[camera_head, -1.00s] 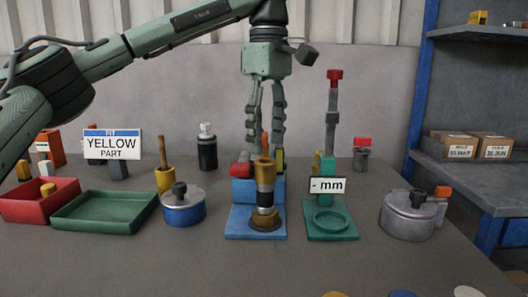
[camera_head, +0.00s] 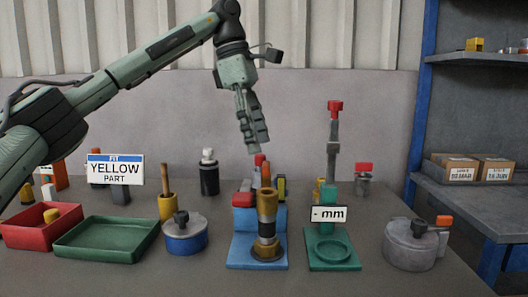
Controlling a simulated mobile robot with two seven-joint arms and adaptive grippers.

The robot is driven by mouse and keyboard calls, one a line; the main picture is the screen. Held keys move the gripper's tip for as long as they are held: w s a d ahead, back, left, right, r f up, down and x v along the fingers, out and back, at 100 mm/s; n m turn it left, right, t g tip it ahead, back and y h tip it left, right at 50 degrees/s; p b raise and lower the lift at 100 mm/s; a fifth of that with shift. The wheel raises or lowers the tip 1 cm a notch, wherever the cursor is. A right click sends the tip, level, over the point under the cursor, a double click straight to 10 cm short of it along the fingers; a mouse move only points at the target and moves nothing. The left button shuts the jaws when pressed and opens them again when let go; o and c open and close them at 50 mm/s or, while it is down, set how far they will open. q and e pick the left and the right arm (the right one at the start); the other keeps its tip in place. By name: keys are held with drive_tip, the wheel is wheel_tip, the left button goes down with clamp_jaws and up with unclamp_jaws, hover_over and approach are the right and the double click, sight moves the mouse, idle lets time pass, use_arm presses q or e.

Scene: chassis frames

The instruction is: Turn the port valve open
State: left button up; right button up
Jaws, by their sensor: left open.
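No thing in view is labelled as the port valve. A round blue-and-grey housing (camera_head: 186,240) with a dark knob (camera_head: 181,217) stands left of centre. My right gripper is not in view.
Below the gripper stands a brass-and-black post (camera_head: 267,217) on a blue base (camera_head: 243,252). A tall green stand (camera_head: 333,262) with a red top is beside it. A red bin (camera_head: 22,236) and green tray (camera_head: 85,253) lie left. Shelves (camera_head: 470,182) rise at the right.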

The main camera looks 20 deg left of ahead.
sight(265, 163)
use_arm(q)
drive_tip(key=f, duration=0.1)
drive_tip(key=w+f+n, duration=0.1)
drive_tip(key=w+f+n+h, duration=0.1)
drive_tip(key=f, duration=0.1)
drive_tip(key=shift+w+a, duration=0.1)
drive_tip(key=shift+w, duration=0.15)
drive_tip(key=shift+x, duration=0.75)
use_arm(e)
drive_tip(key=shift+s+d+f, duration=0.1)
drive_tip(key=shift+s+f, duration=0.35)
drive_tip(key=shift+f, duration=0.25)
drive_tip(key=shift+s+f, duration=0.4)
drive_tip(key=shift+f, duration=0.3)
use_arm(q)
drive_tip(key=shift+t, duration=0.3)
drive_tip(key=c, duration=1.2)
